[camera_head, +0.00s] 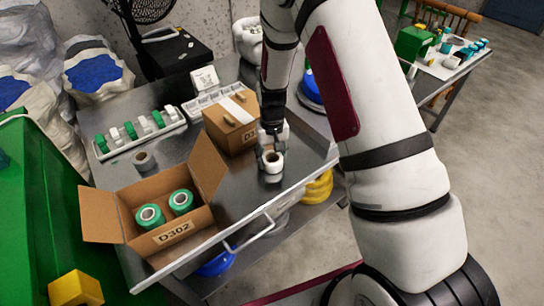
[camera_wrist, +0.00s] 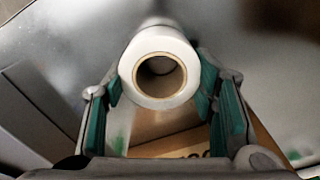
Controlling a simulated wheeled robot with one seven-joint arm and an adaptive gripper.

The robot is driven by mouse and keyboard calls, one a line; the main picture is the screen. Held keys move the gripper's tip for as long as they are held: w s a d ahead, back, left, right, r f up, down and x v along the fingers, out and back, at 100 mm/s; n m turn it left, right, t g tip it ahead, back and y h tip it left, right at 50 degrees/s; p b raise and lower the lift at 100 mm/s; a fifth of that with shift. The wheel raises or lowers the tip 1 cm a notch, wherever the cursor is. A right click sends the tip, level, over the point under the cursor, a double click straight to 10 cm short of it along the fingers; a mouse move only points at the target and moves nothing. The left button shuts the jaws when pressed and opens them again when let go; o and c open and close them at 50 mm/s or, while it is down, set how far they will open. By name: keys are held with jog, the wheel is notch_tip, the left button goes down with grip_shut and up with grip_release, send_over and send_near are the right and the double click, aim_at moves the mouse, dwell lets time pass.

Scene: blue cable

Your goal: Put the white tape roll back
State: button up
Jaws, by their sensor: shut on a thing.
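The white tape roll (camera_wrist: 160,45) shows in the wrist view between the two green-padded fingers of my gripper (camera_wrist: 160,92), its round end with a brown core facing the camera. My gripper is shut on it. In the head view the white tape roll (camera_head: 272,162) is at my gripper (camera_head: 271,150), low over the metal table near its front edge. I cannot tell whether the roll touches the table. A rack (camera_head: 136,143) with green and white rolls standing in it lies at the table's back left.
An open cardboard box (camera_head: 172,237) marked D302 holds two green rolls at the front left. A closed box (camera_head: 233,137) stands just behind my gripper. A grey roll (camera_head: 144,161) stands on the table near the rack. The tabletop (camera_head: 237,193) right of the open box is clear.

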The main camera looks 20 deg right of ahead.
jog(key=shift+f, duration=0.1)
jog(key=o, duration=1.1)
jog(key=shift+o, duration=0.2)
